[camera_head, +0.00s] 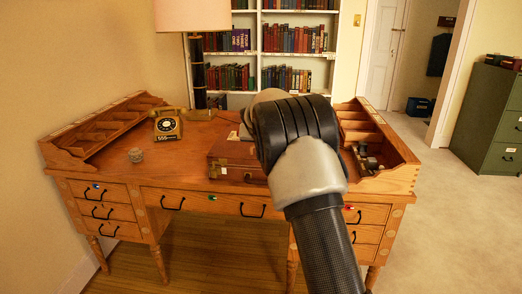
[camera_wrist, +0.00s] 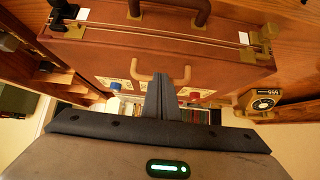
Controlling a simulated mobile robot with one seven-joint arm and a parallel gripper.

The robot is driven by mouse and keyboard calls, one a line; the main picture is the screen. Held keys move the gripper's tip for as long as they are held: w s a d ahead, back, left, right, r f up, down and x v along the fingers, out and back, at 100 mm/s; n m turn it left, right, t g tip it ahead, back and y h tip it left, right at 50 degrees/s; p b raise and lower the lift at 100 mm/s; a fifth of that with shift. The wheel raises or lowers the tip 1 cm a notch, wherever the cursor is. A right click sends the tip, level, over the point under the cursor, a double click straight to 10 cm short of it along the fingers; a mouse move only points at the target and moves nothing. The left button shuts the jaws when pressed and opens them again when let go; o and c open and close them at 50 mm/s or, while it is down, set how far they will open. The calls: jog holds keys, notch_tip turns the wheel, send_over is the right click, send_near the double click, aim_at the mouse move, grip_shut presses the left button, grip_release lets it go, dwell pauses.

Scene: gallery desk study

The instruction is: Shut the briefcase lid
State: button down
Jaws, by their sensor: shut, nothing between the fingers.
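The reddish-brown briefcase (camera_head: 232,160) lies on the wooden desk, its right part hidden behind my arm. In the wrist view the briefcase (camera_wrist: 200,55) fills the upper part, with its dark handle (camera_wrist: 188,12) at the top edge and brass fittings at both sides. A thin brass-coloured line marks the seam between lid and base; the lid looks down or nearly down, and I cannot tell whether a small gap remains. My gripper (camera_wrist: 162,80) is shut and empty, its fingertips at or close to the lid. My arm hides the gripper in the head view.
Raised wooden organisers flank the desk; the right one (camera_head: 385,140) is close to my arm. A lamp (camera_head: 192,15) stands behind. The desk top left of the briefcase is mostly clear.

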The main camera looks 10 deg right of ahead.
jog(key=s+a+r+g+y, duration=0.1)
jog(key=s+r, duration=0.2)
jog(key=s, duration=0.8)
jog(key=s+r, duration=0.4)
jog(key=s, duration=0.7)
jog(key=s+a+r+g+y, duration=0.1)
jog(key=s+r, duration=0.2)
jog(key=s, duration=0.8)
jog(key=s+a+f+n+g+y, duration=0.1)
jog(key=s+a+n, duration=0.1)
jog(key=s, duration=0.8)
jog(key=s+a+f+n, duration=0.1)
jog(key=s+f+n, duration=0.1)
jog(key=s, duration=0.9)
notch_tip(320, 180, up, 24)
jog(key=p, duration=2.4)
jog(key=shift+w+r, duration=0.15)
jog(key=shift+w, duration=0.2)
